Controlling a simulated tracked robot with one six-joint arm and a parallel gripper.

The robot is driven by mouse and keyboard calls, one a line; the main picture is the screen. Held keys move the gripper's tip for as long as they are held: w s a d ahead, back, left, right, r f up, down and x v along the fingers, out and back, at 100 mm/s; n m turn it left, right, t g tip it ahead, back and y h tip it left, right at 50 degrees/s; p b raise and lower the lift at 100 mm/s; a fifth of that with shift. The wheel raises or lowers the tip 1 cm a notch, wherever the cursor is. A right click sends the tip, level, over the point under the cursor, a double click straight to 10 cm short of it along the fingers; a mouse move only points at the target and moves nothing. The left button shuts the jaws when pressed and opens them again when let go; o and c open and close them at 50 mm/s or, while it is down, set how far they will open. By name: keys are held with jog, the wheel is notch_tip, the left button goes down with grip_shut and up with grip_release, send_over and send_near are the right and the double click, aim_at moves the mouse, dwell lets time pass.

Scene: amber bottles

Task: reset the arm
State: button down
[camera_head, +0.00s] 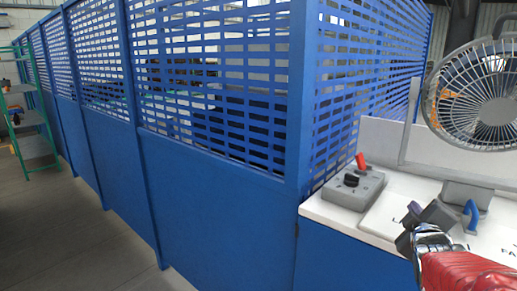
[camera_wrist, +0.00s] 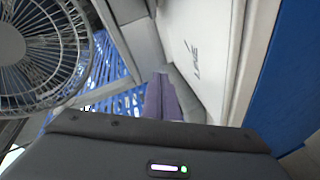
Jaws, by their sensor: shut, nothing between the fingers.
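My gripper (camera_head: 472,212) shows at the lower right of the head view, at the end of my red arm, over a white counter. In the wrist view my gripper (camera_wrist: 161,78) has its purple-blue fingers pressed together, with nothing held between them. The fingers point toward the counter and the blue partition. No amber bottle is visible in either view.
The white counter (camera_head: 325,213) carries a grey control box (camera_head: 352,187) with a red lever. A caged fan (camera_head: 482,95) stands behind my gripper and shows at left in the wrist view (camera_wrist: 40,55). A blue slatted partition (camera_head: 215,165) fills the middle. Green shelving (camera_head: 36,145) stands far left.

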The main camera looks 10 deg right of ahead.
jog(key=s+a+f+m+g+y, duration=0.1)
jog(key=s+a+f+g+y, duration=0.15)
jog(key=a, duration=0.65)
jog(key=s+a+f+m+g+y, duration=0.1)
jog(key=s+a+f+m+y, duration=0.15)
jog(key=a, duration=0.65)
jog(key=s+a+f+m+g+y, duration=0.1)
jog(key=a+f+y, duration=0.15)
jog(key=a, duration=0.75)
jog(key=s+a+f+g+y, duration=0.2)
jog(key=s+a+f+g, duration=0.1)
jog(key=s+a, duration=0.4)
jog(key=shift+s+a+m, duration=0.3)
jog(key=shift+s+m, duration=0.05)
jog(key=shift+s, duration=0.4)
